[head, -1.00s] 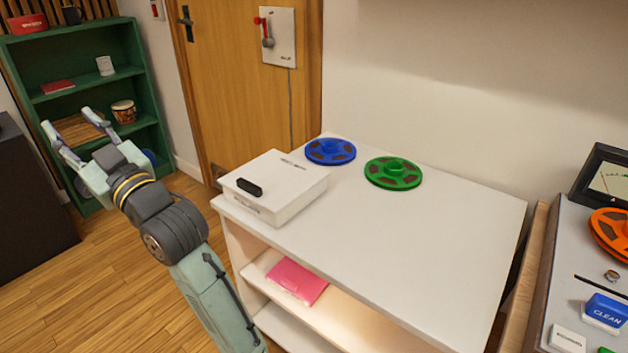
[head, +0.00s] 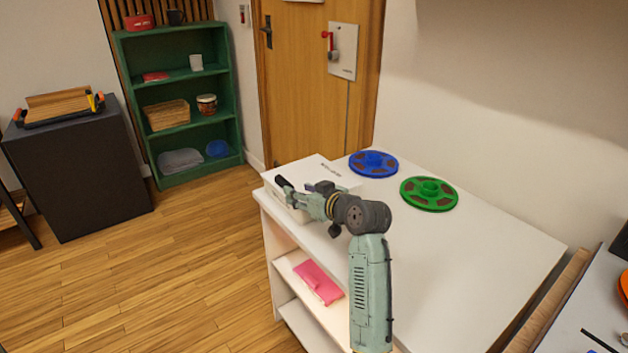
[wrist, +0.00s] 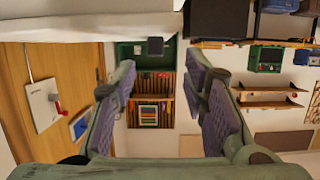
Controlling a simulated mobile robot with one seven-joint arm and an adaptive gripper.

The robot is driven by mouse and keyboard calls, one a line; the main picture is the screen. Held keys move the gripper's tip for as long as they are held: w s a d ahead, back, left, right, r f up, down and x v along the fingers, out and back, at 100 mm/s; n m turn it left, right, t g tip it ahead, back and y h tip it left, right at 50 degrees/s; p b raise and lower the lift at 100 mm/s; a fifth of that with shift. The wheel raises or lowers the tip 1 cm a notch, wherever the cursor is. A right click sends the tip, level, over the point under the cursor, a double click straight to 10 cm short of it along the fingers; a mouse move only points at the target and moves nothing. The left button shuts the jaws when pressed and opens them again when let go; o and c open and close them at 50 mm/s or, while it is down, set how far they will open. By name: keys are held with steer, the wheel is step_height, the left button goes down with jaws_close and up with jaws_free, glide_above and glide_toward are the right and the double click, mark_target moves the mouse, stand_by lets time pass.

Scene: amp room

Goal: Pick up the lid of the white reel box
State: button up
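The white reel box stands on the back left corner of the white cabinet top, with its flat white lid (head: 318,167) on it. A dark shape at the lid's left end, probably its black handle (head: 283,183), shows just beyond my fingers. My gripper (head: 302,198) is over the front left part of the box in the head view and hides some of it. I cannot tell whether it touches the lid. In the wrist view my gripper (wrist: 163,80) has its two fingers wide apart with nothing held between them.
A blue reel (head: 373,163) and a green reel (head: 429,194) lie right of the box. A pink folder (head: 318,281) lies on the shelf below. A green bookcase (head: 184,100) and a dark cabinet (head: 80,170) stand beyond open floor. The cabinet top's right part is clear.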

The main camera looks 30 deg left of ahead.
mark_target(285, 182)
steer(key=shift+x, duration=1.05)
steer(key=a, duration=0.1)
steer(key=w+a+p, duration=0.1)
steer(key=a, duration=0.1)
steer(key=w+a+p, duration=0.1)
steer(key=shift+w+a+f, duration=0.1)
steer(key=shift+w+a, duration=0.1)
steer(key=shift+w+a+f, duration=0.15)
steer(key=shift+a+f, duration=0.05)
steer(key=shift+a, duration=0.05)
jaws_close()
